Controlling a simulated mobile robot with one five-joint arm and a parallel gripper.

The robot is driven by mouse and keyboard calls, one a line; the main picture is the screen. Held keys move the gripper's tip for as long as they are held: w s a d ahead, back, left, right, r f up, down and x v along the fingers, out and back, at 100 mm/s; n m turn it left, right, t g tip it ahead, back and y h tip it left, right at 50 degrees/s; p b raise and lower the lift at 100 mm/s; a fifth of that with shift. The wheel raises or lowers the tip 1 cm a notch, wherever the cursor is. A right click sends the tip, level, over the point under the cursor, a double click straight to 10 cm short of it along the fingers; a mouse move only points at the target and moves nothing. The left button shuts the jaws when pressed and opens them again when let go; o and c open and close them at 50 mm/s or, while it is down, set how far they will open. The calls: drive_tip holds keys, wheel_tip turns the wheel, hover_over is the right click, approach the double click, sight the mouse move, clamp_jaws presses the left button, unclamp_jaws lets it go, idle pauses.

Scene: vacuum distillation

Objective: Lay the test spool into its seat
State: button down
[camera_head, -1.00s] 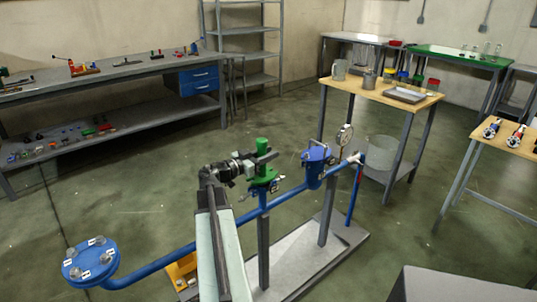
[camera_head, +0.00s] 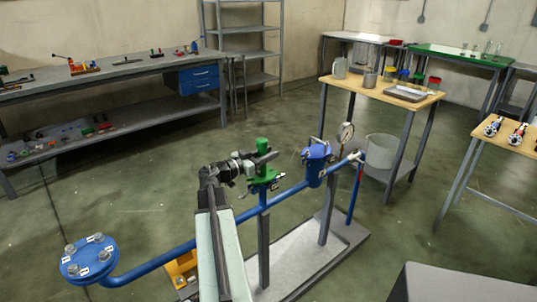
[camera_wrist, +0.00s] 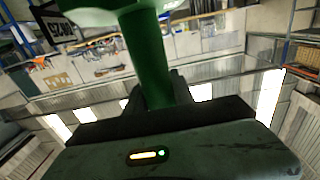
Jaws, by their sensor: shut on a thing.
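A green piece (camera_head: 263,146), which looks like the test spool, has an upright round stem and a wider green part below, just over the blue pipe (camera_head: 222,237). My gripper (camera_head: 248,166) reaches it from the left and is shut on its stem. In the wrist view the green stem (camera_wrist: 151,60) stands between the dark fingers, with a wide green part at the picture's top. The seat cannot be told apart from the rig; whether the green piece touches the pipe is unclear.
A blue flange (camera_head: 89,259) with bolts ends the pipe at the lower left. The rig stands on a grey base plate (camera_head: 335,247). A wooden table (camera_head: 370,87) is behind.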

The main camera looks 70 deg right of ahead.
drive_tip(key=shift+f, duration=0.2)
drive_tip(key=c, duration=1)
unclamp_jaws()
drive_tip(key=v, duration=0.7)
drive_tip(key=shift+w+a, duration=0.2)
drive_tip(key=shift+a, duration=0.15)
